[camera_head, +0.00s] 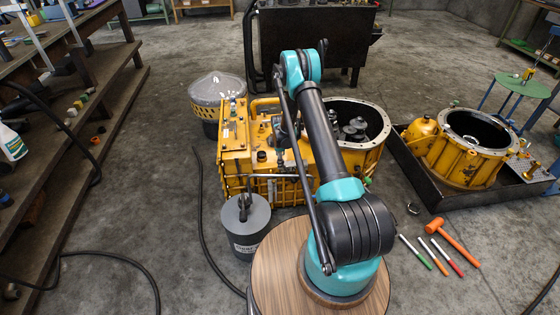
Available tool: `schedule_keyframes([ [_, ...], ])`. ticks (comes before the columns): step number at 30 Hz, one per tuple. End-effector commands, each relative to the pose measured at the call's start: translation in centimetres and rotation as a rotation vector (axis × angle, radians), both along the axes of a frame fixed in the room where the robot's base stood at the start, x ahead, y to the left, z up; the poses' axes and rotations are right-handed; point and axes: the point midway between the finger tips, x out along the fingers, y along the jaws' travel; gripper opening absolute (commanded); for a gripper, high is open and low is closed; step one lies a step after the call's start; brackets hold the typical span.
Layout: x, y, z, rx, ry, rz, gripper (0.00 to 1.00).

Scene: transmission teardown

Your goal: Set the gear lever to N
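The yellow transmission housing (262,160) stands on the floor left of centre, partly behind my arm. Its upper left has a yellow plate (234,124) with small fittings on it. I cannot pick out the gear lever or its N mark for certain; the fittings are too small to read. My arm rises from the round wooden base top and bends at a teal elbow. My gripper (285,131) seems to be low over the top of the housing, small and dark behind the arm links. Its fingers, and whether it touches anything, cannot be made out.
A grey canister (246,222) stands left of my base, with a hose on the floor. A black tray (415,174) with a yellow bell housing (468,163) is at right. An orange hammer (452,242) and markers lie nearby. Wooden steps (85,110) border the left.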

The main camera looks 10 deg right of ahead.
Motion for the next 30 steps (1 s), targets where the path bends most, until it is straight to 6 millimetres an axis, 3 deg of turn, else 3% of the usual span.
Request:
schedule_keyframes([
  [1,0.0,0.0,0.0,0.0,0.0,0.0,0.52],
  [14,0.0,0.0,0.0,0.0,0.0,0.0,0.0],
  [23,0.0,-0.4,0.1,0.014,0.001,-0.002,0.0],
  [30,0.0,-3.4,1.0,0.163,0.002,-0.007,0.0],
])
